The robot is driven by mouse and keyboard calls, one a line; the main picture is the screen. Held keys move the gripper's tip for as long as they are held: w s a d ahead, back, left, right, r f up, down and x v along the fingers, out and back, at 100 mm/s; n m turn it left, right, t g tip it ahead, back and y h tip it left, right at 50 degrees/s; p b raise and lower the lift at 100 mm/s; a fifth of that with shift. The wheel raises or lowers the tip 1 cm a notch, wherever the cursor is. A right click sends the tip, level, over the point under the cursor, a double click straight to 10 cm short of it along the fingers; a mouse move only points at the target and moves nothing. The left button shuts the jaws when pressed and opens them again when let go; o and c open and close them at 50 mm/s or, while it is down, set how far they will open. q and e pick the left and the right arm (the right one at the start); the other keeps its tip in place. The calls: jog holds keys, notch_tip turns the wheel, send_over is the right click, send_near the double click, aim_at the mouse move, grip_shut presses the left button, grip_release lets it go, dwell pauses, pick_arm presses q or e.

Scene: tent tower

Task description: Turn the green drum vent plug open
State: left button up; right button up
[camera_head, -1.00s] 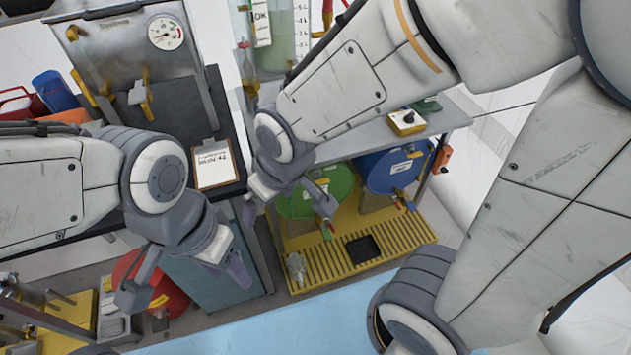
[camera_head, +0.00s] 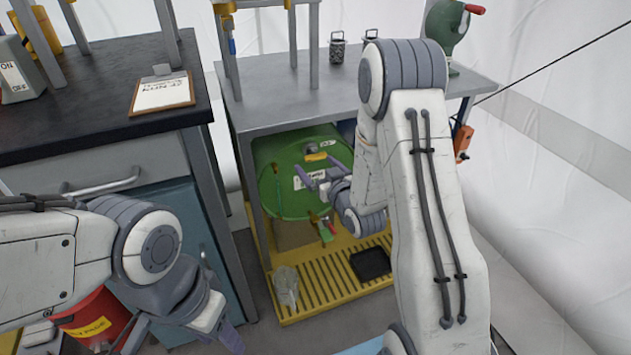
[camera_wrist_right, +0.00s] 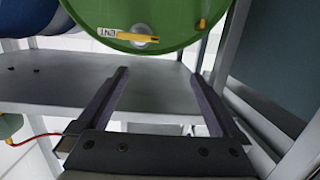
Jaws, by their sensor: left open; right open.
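The green drum (camera_head: 285,190) lies under the grey bench with its round face toward me. The vent plug (camera_head: 311,147), a small grey knob beside a yellow tag, is near the top of that face. In the right wrist view the plug (camera_wrist_right: 145,41) sits beside the yellow tag and a white label, beyond the fingertips. My right gripper (camera_head: 316,181) is open and empty in front of the drum face, below the plug in the head view; its fingers (camera_wrist_right: 158,73) are spread apart. My left gripper (camera_head: 180,338) is open and empty at lower left, away from the drum.
The bench top (camera_head: 285,95) overhangs the drum. A tap (camera_head: 325,229) sticks out low on the drum. A yellow grated tray (camera_head: 325,285) is below. A blue drum (camera_wrist_right: 35,18) is beside the green one. A dark counter (camera_head: 90,115) stands left.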

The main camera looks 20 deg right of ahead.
aim_at(317, 158)
jog(key=d+f+t+b, duration=0.1)
jog(key=d+f+b, duration=0.2)
jog(key=f, duration=0.1)
jog(key=shift+m+t+h, duration=0.3)
jog(key=shift+m+h, duration=0.1)
jog(key=w+b, duration=0.1)
jog(key=w, duration=0.8)
jog(key=shift+w+r+b, duration=0.1)
jog(key=shift+w+b, duration=0.2)
jog(key=shift+w, duration=0.1)
pick_arm(q)
notch_tip(317, 158, down, 6)
jog(key=shift+f, duration=0.2)
pick_arm(e)
jog(key=c, duration=1.1)
jog(key=shift+c, duration=0.2)
